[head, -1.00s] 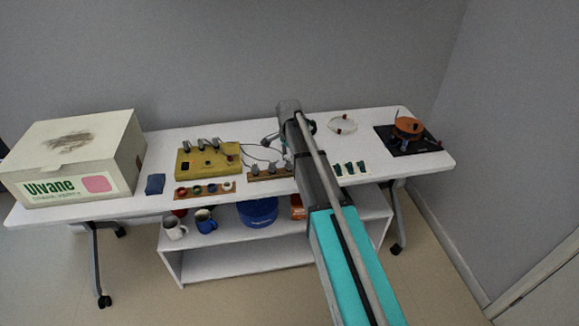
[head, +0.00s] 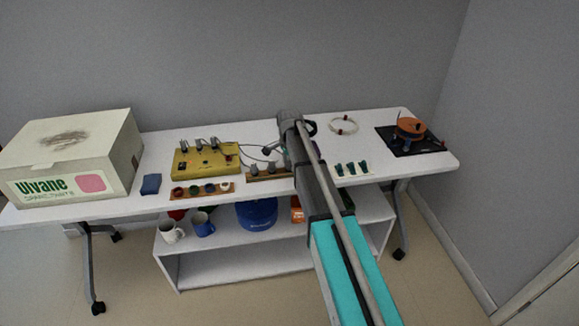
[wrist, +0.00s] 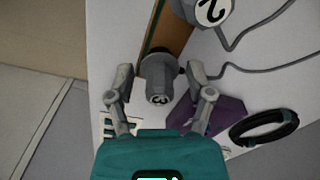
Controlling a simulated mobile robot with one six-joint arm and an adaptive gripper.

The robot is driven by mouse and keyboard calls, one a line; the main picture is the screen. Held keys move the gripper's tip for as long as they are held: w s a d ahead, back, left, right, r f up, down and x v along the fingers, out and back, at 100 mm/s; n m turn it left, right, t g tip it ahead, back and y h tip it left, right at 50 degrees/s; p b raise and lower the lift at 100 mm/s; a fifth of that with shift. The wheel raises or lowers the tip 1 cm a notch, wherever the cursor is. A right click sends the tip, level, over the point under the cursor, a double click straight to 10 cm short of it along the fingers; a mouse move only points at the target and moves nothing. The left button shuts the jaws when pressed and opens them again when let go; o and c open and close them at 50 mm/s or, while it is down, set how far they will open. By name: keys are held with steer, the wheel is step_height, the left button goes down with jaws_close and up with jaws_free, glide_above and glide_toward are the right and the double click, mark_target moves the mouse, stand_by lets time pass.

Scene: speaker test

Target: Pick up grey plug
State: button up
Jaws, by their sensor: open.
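A grey plug marked 3 (wrist: 158,78) stands at the end of a wooden rack (wrist: 168,32) in the wrist view. My gripper (wrist: 160,84) is open, with one finger on each side of this plug; I cannot tell whether either touches it. A second grey plug marked 2 (wrist: 208,8) is farther along the rack, with a grey cable running to the right. In the head view the rack (head: 262,178) lies on the table with grey plugs in it, and my arm hides its right end.
A yellow panel (head: 190,171) with upright grey pieces stands left of the rack. A purple object (wrist: 222,116) and a black ring (wrist: 240,132) lie close to my right finger. A card with teal pieces (head: 351,168) is right of my arm. A large box (head: 115,185) fills the table's left end.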

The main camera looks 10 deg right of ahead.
stand_by(0.3)
steer(key=c, duration=0.8)
steer(key=shift+r, duration=0.15)
step_height(320, 180, up, 2)
steer(key=shift+p, duration=1.15)
steer(key=s+a+r+p, duration=0.2)
steer(key=s+r+p, duration=0.8)
steer(key=s, duration=0.4)
steer(key=shift+r+p, duration=0.35)
steer(key=shift+r, duration=0.2)
steer(key=shift+r+p, duration=1.75)
steer(key=shift+p, duration=0.2)
